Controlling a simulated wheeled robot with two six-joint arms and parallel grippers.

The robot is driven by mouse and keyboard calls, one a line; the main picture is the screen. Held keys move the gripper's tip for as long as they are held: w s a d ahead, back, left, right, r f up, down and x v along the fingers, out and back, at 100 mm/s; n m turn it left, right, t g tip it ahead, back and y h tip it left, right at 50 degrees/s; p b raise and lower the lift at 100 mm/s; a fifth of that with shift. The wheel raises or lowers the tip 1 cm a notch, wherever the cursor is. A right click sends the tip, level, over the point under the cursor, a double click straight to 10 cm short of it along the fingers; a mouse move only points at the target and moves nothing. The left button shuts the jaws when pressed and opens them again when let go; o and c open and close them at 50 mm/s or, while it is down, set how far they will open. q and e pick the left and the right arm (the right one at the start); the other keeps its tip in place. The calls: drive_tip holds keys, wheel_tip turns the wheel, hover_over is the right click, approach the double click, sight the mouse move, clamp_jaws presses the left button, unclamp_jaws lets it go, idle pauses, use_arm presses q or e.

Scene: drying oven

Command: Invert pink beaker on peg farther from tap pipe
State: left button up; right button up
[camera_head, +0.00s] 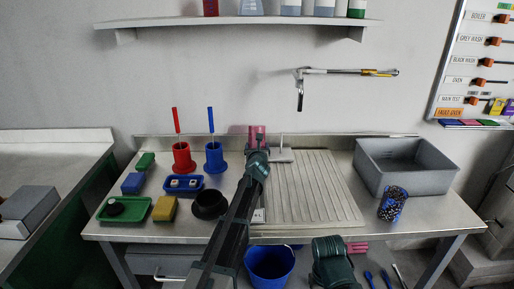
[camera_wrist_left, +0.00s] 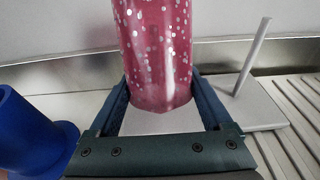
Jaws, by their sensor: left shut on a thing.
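The pink beaker (camera_wrist_left: 155,50), speckled with pale dots, stands roughly upright between the fingers of my left gripper (camera_wrist_left: 162,105) in the left wrist view. The gripper is shut on it. A pale plate (camera_wrist_left: 150,123) shows just beneath the beaker; no peg shows on it, and the beaker hides part of it. To the right a bare peg (camera_wrist_left: 252,58) rises from its own pale base, which also shows in the head view (camera_head: 282,156). The tap pipe (camera_head: 300,92) is on the wall, up and right of my left gripper (camera_head: 257,143). My right gripper (camera_head: 357,247) is low at the front; its jaw opening is unclear.
Red (camera_head: 182,158) and blue (camera_head: 214,160) holders stand left of my left gripper. A black pot (camera_head: 209,205) and trays are nearer. A ribbed drainboard (camera_head: 325,190) lies right, then a grey basin (camera_head: 405,165) and a mesh cup (camera_head: 392,205). A shelf (camera_head: 235,21) hangs above.

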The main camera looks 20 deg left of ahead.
use_arm(q)
drive_tip(key=shift+f+b, duration=0.6)
idle(0.7)
drive_tip(key=o, duration=1.3)
drive_tip(key=shift+c, duration=0.2)
drive_tip(key=p+v, duration=0.3)
drive_tip(key=v, duration=1.1)
drive_tip(key=shift+w, duration=0.1)
drive_tip(key=shift+r, duration=0.1)
